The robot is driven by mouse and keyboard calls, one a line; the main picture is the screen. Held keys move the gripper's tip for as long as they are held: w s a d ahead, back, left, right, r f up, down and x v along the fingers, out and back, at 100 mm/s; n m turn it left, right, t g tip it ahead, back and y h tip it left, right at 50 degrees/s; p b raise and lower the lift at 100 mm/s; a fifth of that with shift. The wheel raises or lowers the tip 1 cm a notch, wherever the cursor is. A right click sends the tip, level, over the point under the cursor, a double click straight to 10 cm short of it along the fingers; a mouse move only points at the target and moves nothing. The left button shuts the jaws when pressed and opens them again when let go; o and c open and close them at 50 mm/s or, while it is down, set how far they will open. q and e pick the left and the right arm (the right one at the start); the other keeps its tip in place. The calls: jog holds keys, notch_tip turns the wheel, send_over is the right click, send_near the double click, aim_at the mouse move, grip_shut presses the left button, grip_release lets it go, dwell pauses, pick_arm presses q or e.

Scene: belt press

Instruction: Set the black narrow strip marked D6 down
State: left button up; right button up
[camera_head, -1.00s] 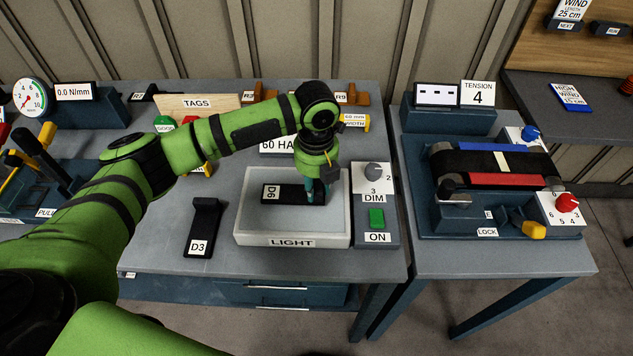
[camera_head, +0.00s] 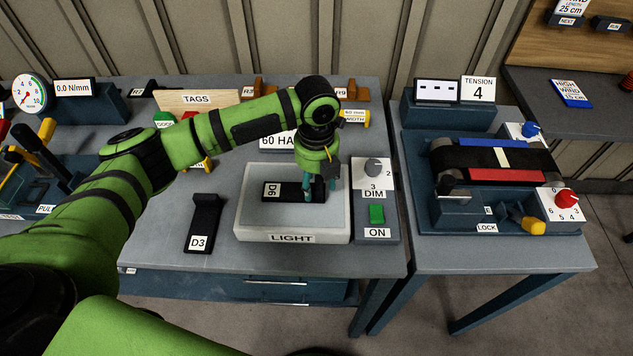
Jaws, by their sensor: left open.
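The black narrow strip marked D6 (camera_head: 287,192) lies flat inside the shallow tray labelled LIGHT (camera_head: 291,238). Its white D6 label is at the left end. My left gripper (camera_head: 318,196) points down over the strip's right end, with its teal fingers open around or just above it. The fingers hide part of that end, and I cannot tell whether they touch it. My right gripper is not in view.
A black strip marked D3 (camera_head: 203,222) lies left of the tray. A DIM knob (camera_head: 373,166) and green ON button (camera_head: 377,214) sit right of it. The TAGS board (camera_head: 197,100) stands behind.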

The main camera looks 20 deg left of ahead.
pick_arm(q)
notch_tip(320, 180, up, 11)
jog(key=b, duration=0.2)
jog(key=shift+r+b, duration=0.15)
jog(key=shift+b, duration=0.2)
